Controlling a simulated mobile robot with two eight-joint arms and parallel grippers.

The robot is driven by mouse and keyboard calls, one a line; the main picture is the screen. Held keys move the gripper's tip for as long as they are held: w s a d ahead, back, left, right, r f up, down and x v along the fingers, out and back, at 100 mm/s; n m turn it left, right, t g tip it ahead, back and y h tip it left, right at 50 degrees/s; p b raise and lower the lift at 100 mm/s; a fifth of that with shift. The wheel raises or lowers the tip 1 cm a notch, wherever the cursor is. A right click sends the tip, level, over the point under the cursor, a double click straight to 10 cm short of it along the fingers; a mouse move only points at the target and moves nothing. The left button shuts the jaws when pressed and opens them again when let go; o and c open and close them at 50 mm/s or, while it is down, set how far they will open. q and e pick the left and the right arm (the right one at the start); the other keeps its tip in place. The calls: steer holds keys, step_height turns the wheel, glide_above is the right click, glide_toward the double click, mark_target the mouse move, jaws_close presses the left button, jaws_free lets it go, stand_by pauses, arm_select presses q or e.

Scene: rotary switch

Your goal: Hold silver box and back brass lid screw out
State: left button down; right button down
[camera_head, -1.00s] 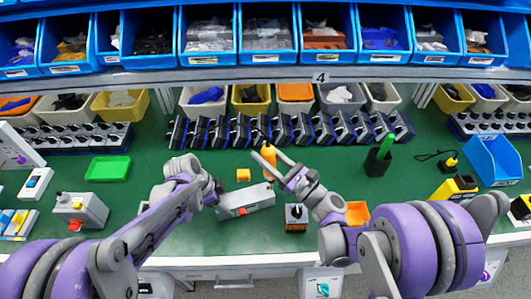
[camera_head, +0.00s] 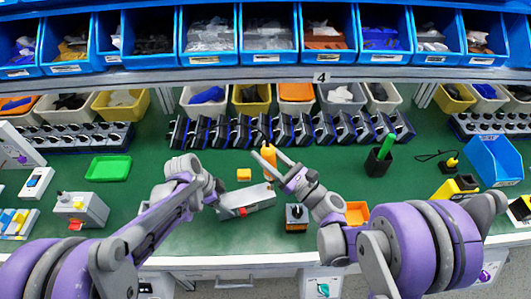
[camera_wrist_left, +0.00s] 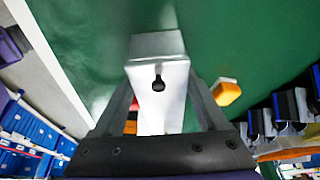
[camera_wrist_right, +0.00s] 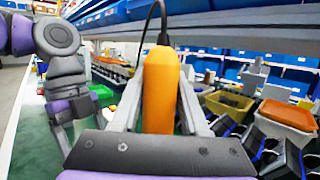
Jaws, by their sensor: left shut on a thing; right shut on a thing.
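The silver box (camera_head: 250,198) sits on the green bench mat, with a small red part on its front side. My left gripper (camera_head: 220,197) is shut on the box's left end. In the left wrist view, the pale box (camera_wrist_left: 160,108) is between the fingers, with a dark round feature on it. My right gripper (camera_head: 271,168) is shut on an orange electric screwdriver (camera_head: 268,154), above and behind the box's right end. The screwdriver body (camera_wrist_right: 160,90) is upright between the fingers in the right wrist view, with a black cord at its top. I cannot make out the brass screw or the screwdriver's tip.
A small yellow block (camera_head: 243,175) lies behind the box. A row of dark switches (camera_head: 290,131) lines the back. An orange tray (camera_head: 357,213) is near the right arm. A green tray (camera_head: 108,168) lies left.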

mark_target(272, 149)
steer(key=shift+r, duration=2.25)
steer(key=shift+f, duration=0.1)
steer(key=shift+s+f+t+y, duration=0.25)
steer(key=shift+f+t+y, duration=0.05)
steer(key=shift+f, duration=0.6)
arm_select(q)
steer(key=c, duration=0.6)
jaws_free()
jaws_close()
arm_select(e)
steer(key=c, duration=1.2)
jaws_free()
jaws_close()
